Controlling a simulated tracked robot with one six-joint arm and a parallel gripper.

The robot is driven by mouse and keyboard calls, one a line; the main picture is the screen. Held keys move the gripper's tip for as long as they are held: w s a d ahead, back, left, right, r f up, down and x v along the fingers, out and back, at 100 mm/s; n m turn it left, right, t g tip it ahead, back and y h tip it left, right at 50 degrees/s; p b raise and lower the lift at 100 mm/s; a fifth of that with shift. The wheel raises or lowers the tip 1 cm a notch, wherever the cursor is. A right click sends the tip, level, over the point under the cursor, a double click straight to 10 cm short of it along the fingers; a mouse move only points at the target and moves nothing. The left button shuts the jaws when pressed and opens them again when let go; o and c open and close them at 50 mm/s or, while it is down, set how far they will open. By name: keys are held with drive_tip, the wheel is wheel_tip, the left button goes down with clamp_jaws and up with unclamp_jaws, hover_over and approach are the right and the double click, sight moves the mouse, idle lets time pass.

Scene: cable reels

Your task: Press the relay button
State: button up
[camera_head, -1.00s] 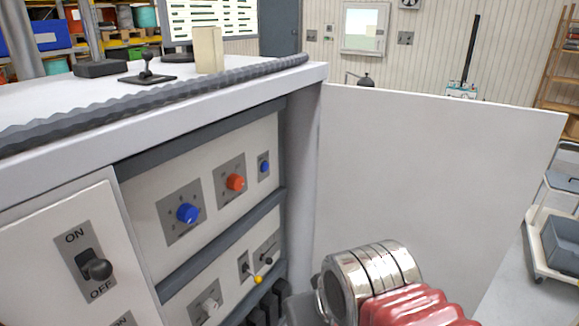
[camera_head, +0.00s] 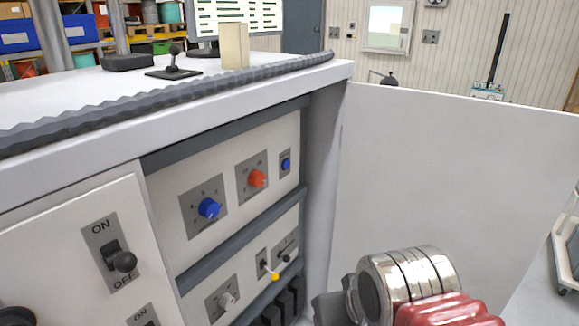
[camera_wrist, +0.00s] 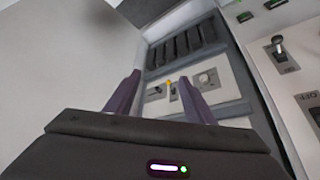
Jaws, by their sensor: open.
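A small blue button (camera_head: 286,164) sits on a grey plate at the right of the cabinet's upper panel. No label on it is readable, so I cannot tell whether it is the relay button. Left of it on that panel are an orange knob (camera_head: 257,178) and a blue knob (camera_head: 209,208). My gripper (camera_wrist: 158,80) shows in the wrist view with its two purple fingers apart and nothing between them. Beyond the fingers is the lower panel with a yellow-tipped lever (camera_wrist: 169,84) and a white knob (camera_wrist: 207,78). The fingers are hidden in the head view.
The white cabinet door (camera_head: 450,180) stands open on the right. An ON/OFF switch (camera_head: 122,260) is on the left front panel. Black slotted parts (camera_wrist: 185,42) lie beyond the lower panel. A black joystick (camera_head: 174,65) and a beige block (camera_head: 235,46) stand on the cabinet top.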

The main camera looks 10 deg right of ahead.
clamp_jaws()
idle(0.4)
idle(1.1)
